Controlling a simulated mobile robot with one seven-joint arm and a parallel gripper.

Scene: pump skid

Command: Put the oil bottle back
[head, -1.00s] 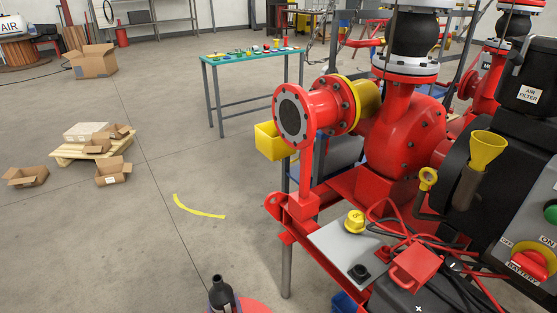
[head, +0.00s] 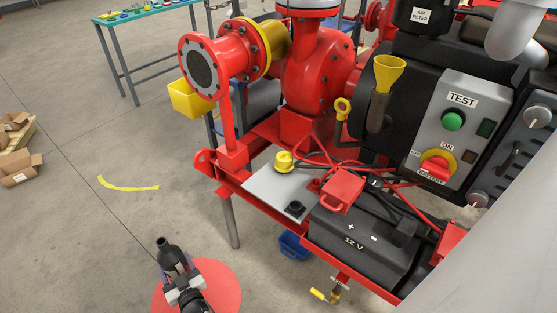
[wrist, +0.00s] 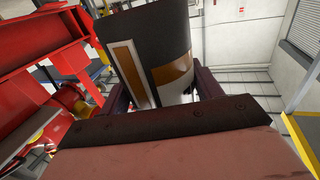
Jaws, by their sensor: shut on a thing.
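The oil bottle (head: 172,254) is black and shows at the lower left of the head view, its neck pointing up. My gripper (head: 181,283) is shut around its lower part. In the wrist view the bottle (wrist: 145,50) stands between my two dark fingers (wrist: 165,92), with a white, orange and dark label facing the camera. A round red top (head: 225,282) lies below and behind the gripper in the head view. I cannot tell whether the bottle touches it. The bottle's base is hidden behind my gripper.
The red pump skid (head: 225,160) fills the middle and right, with a grey plate (head: 262,190), a 12 V battery (head: 360,245) and a yellow funnel (head: 389,72). A blue bin (head: 293,246) is under the skid. Open floor with a yellow strip (head: 127,186) lies left.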

